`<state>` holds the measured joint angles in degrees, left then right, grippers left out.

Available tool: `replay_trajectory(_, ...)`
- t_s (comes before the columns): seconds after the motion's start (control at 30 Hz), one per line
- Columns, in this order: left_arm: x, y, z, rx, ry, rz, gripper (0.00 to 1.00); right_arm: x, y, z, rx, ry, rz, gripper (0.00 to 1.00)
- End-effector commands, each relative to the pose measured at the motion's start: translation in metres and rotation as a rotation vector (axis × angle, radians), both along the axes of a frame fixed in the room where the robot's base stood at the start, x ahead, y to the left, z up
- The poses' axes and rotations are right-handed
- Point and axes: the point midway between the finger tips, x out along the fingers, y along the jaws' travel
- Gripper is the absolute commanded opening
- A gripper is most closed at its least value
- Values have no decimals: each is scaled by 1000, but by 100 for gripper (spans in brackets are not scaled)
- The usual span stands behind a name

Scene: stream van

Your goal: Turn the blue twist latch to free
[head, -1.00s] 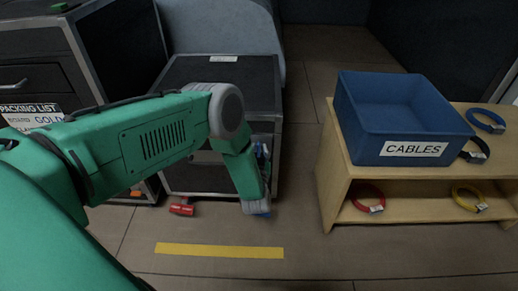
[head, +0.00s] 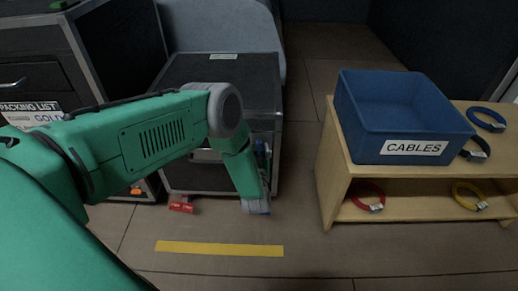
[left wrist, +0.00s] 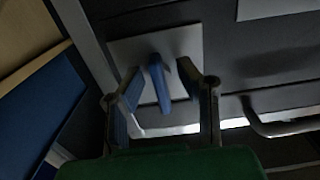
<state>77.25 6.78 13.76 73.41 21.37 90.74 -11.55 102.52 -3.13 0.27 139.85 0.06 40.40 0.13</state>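The blue twist latch (left wrist: 160,82) shows in the left wrist view as a narrow blue handle on a pale plate (left wrist: 192,40) on a dark case front. My left gripper (left wrist: 158,68) is open, with one finger on each side of the latch; I cannot tell whether either finger touches it. In the head view the dark case (head: 222,82) stands left of centre, and my left arm reaches across its right front. My left gripper and the latch are mostly hidden there by my wrist. My right gripper is not in view.
A blue bin (head: 402,118) labelled CABLES stands on a wooden shelf (head: 335,180) at right, with cable coils around it. A red item (head: 182,206) lies low before the case. A yellow strip (head: 220,249) marks the floor. Floor between case and shelf is clear.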

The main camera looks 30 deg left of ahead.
Motion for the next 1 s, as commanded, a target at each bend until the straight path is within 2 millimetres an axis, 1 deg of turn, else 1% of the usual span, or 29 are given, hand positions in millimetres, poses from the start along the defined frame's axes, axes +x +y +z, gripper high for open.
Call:
replay_trajectory(0.2,0,0,2,1,-4,0,30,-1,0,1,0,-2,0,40)
replay_trajectory(0.33,-8,-6,2,1,-3,-1,30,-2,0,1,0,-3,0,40)
replay_trajectory(0.47,-29,-19,1,-1,-1,-1,30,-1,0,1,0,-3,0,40)
replay_trajectory(0.6,-55,-36,0,0,0,-3,30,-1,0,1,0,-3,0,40)
replay_trajectory(0.73,-77,-48,0,0,1,-2,30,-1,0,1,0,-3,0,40)
replay_trajectory(0.9,-95,-59,0,1,-1,0,30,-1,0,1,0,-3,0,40)
replay_trajectory(1.0,-100,-62,0,-1,-1,1,30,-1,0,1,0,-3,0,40)
